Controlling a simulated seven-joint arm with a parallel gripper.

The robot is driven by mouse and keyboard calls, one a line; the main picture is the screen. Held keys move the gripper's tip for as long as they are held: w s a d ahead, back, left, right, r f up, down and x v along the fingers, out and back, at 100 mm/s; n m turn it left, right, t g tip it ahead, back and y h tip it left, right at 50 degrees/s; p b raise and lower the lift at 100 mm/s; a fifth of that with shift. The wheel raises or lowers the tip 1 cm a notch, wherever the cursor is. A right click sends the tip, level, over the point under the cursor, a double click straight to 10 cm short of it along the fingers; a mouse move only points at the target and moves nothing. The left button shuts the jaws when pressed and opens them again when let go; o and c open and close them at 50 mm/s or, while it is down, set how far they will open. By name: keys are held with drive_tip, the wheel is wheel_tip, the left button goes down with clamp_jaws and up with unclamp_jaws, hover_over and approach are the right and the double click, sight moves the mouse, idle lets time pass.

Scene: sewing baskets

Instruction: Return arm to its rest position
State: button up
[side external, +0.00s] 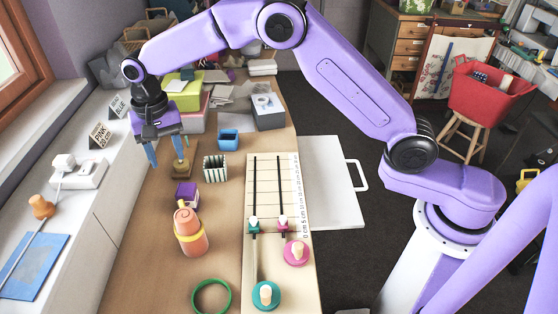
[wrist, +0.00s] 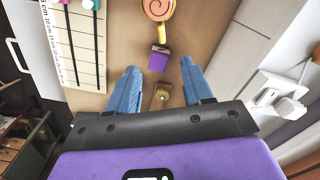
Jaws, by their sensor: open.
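My gripper (side external: 166,156) is at the far left part of the wooden table (side external: 150,265), above a small wooden block with a knob (side external: 181,172). Its two blue fingers are spread apart. In the wrist view, my gripper (wrist: 157,82) shows nothing between its fingertips, and the wooden block (wrist: 162,97) lies below and between the fingers. My arm reaches over the table from the right, bent at the elbow. I cannot tell the exact height of the fingertips above the block.
A purple box (side external: 187,194) and an orange spool-like stack (side external: 189,232) stand nearer. A ruled board (side external: 273,180) with sliders lies to the right. Stacked boxes (side external: 183,92) stand behind.

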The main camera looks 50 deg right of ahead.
drive_tip(key=s+d+r+n, duration=0.3)
drive_tip(key=s+d+n, duration=0.1)
drive_tip(key=s, duration=0.5)
drive_tip(key=s+d+r+n, duration=0.4)
drive_tip(key=s, duration=0.5)
drive_tip(key=s+d+f+n, duration=0.2)
drive_tip(key=s+d+n, duration=0.6)
drive_tip(key=s+d, duration=0.7)
drive_tip(key=s, duration=0.4)
drive_tip(key=shift+s+d+f+n, duration=0.15)
drive_tip(key=shift+s+d+n, duration=0.15)
drive_tip(key=shift+s, duration=0.05)
